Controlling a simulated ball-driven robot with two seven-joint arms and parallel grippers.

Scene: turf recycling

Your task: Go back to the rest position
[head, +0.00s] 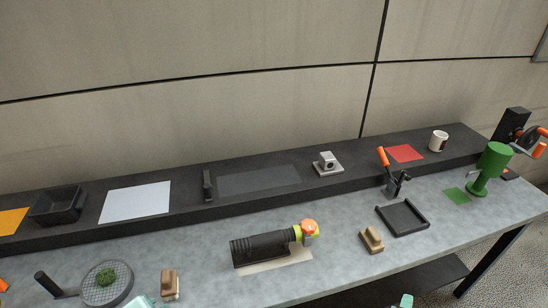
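My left gripper (142,302) shows only as a pale teal piece at the bottom edge, left of the middle. It is close to a small wooden block (170,284) in the picture, but I cannot tell whether they touch. My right gripper (403,301) shows only as a small teal piece at the bottom edge, in front of the bench. Most of both grippers is cut off, so their fingers and anything between them are hidden.
A raised dark shelf (300,202) runs behind.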

